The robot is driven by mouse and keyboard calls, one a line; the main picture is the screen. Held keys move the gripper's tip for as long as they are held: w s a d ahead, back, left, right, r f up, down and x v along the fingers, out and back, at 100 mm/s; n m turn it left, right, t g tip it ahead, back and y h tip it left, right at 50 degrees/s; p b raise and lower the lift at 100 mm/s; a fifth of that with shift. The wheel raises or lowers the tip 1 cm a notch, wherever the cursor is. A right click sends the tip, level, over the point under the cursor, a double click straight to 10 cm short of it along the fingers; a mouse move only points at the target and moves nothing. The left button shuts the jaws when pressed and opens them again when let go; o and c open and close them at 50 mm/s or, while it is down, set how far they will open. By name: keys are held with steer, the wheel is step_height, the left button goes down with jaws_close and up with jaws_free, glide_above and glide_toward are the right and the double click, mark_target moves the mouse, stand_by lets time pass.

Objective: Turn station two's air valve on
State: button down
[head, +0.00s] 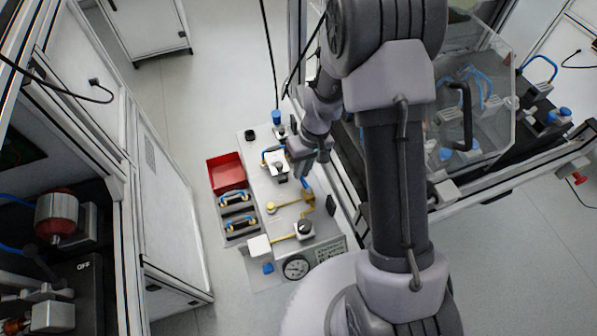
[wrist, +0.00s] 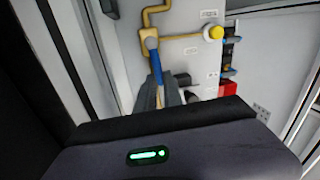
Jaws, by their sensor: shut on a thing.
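The air valve's blue lever (wrist: 157,68) stands out from a brass valve body (wrist: 150,36) on yellow pipe in the wrist view. My gripper (wrist: 159,96) is shut on the lever, with its dark fingers on both sides of the lever's lower part. In the head view my gripper (head: 304,168) reaches down over the bench panel. A small part of the blue lever (head: 305,183) shows just below it, beside the yellow pipe (head: 309,203). The fingertips are partly hidden there by the wrist. I cannot read the station labels.
A clear guard (head: 480,125) stands right; an open cabinet (head: 140,190) stands left.

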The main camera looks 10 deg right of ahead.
steer(key=shift+d+m, duration=0.25)
steer(key=shift+m, duration=0.25)
stand_by(0.3)
steer(key=c, duration=1.5)
jaws_free()
